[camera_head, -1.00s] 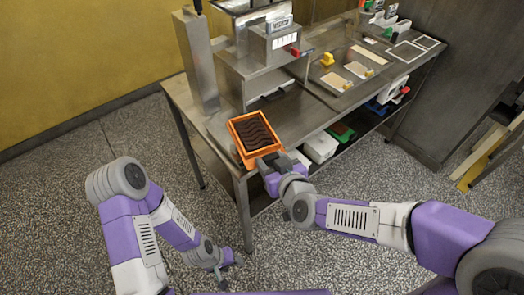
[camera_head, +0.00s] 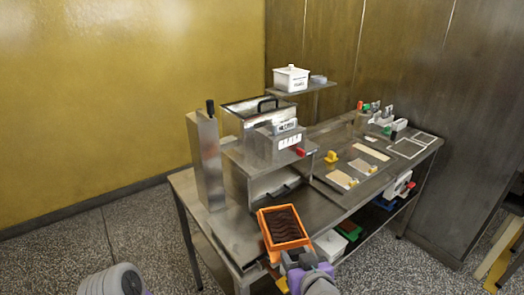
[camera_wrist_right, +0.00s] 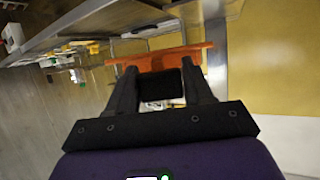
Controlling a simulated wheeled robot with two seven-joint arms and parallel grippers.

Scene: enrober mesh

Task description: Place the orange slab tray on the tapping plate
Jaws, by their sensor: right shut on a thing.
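The orange slab tray (camera_head: 288,245) holds dark brown ridged slabs. It is at the front edge of the steel table, in front of the machine. My right gripper (camera_head: 296,260) is shut on its near side. In the right wrist view, the fingers (camera_wrist_right: 162,88) reach to the orange tray (camera_wrist_right: 160,61), seen nearly edge-on. I cannot tell whether the tray touches the table or is held just above it. The tapping plate cannot be picked out for sure among the steel surfaces. My left gripper is out of view.
The steel machine (camera_head: 238,180) with a tall column (camera_head: 205,160) stands behind the tray. A white box (camera_head: 291,78) sits on a high shelf. Bins (camera_head: 329,246) stand below.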

